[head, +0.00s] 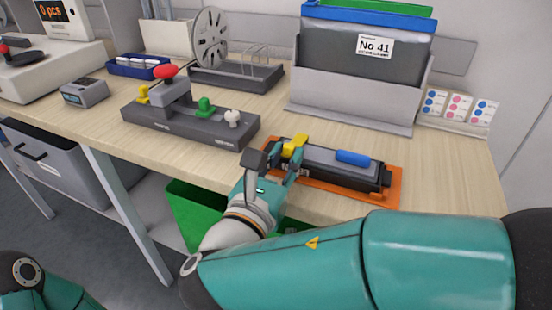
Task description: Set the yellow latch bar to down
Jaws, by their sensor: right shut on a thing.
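The yellow latch bar (296,145) shows at the left end of a dark grey feeder unit (325,166). It stands up a little above the unit's top; its lower part is hidden by my gripper, and its exact angle is hard to tell. My right gripper (277,160) is at the unit's left end, its fingers closed on the yellow latch bar from the near side. My left gripper is out of view; only part of my left arm shows at the lower left.
The unit sits on an orange base (371,194) near the bench's front edge. A grey block with coloured knobs (190,124) stands to its left, a grey bin marked No 41 (335,107) behind. A green crate (188,209) is below the bench. Bench right of the unit is clear.

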